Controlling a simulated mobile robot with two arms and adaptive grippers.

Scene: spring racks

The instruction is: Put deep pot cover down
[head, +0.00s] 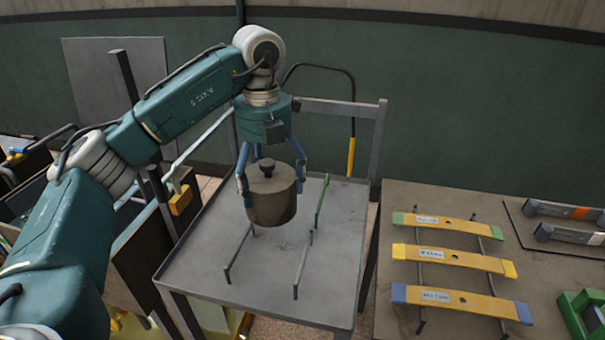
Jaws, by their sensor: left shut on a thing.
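The deep pot cover (271,205) is a brown-grey cylinder with a dark knob on top, in the middle of the head view. My left gripper (270,180) points down, with its blue fingers at the sides of the cover, and is shut on it. The cover is upright over the grey metal table (205,262). It looks raised above the tabletop, but the gap underneath is hard to judge. My right gripper is not in view.
Thin grey rods (303,265) and a green-topped rod (321,203) stand on the grey table around the cover. Its front and right parts are mostly bare. On the right, a brown table (465,205) holds yellow labelled bars (455,259) on rods. A grey rail (345,107) runs behind.

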